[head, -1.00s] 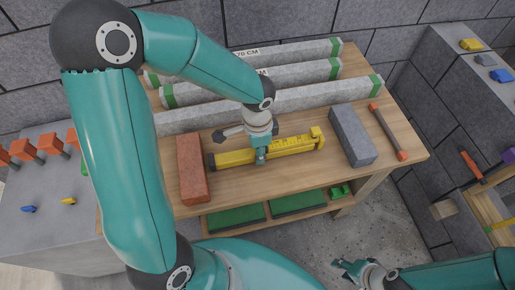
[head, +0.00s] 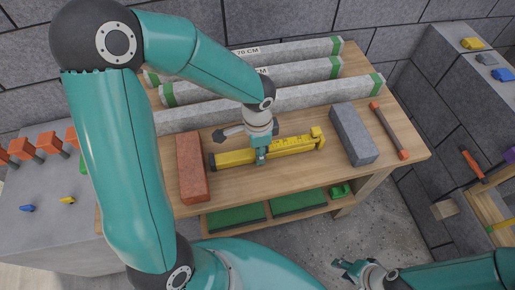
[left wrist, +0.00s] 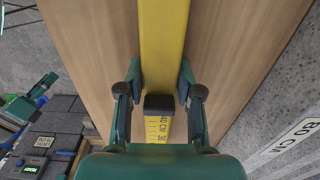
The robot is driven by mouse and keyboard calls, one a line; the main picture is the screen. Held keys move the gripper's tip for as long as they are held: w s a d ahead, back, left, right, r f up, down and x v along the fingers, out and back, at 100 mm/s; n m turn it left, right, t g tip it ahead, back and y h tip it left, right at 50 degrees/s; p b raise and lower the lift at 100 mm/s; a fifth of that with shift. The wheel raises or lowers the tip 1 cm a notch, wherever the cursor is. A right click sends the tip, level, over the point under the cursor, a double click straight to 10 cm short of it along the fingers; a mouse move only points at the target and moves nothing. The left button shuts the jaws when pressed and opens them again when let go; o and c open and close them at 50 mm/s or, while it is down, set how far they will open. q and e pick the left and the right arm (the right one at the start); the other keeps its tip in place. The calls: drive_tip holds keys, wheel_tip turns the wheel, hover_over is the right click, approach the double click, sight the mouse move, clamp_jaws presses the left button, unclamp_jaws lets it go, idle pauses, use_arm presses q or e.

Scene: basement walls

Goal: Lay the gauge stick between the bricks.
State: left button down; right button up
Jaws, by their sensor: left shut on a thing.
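The yellow gauge stick (head: 290,146) lies lengthwise over the bench top between the red brick (head: 191,168) and the grey brick (head: 353,134). Its dark left end is close beside the red brick; a gap shows between its right end and the grey brick. I cannot tell whether it touches the wood. My left gripper (head: 261,158) is shut on the stick near its middle. In the left wrist view, the fingers (left wrist: 160,88) flank the yellow stick (left wrist: 164,35), with a dark piece between them. My right gripper (head: 351,270) is low at the front right, away from the bench; its jaws are too small to judge.
Several grey concrete beams (head: 270,100) with green ends lie along the back of the bench (head: 240,188). A stick with orange ends (head: 388,131) lies right of the grey brick. Orange-headed tools (head: 22,149) stand on the left block. Green pads (head: 236,216) lie on the lower shelf.

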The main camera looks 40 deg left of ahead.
use_arm(q)
drive_tip(key=shift+c, duration=1.1)
unclamp_jaws()
drive_tip(key=shift+r, duration=0.15)
drive_tip(key=shift+r+p, duration=3.7)
drive_tip(key=shift+r, duration=0.7)
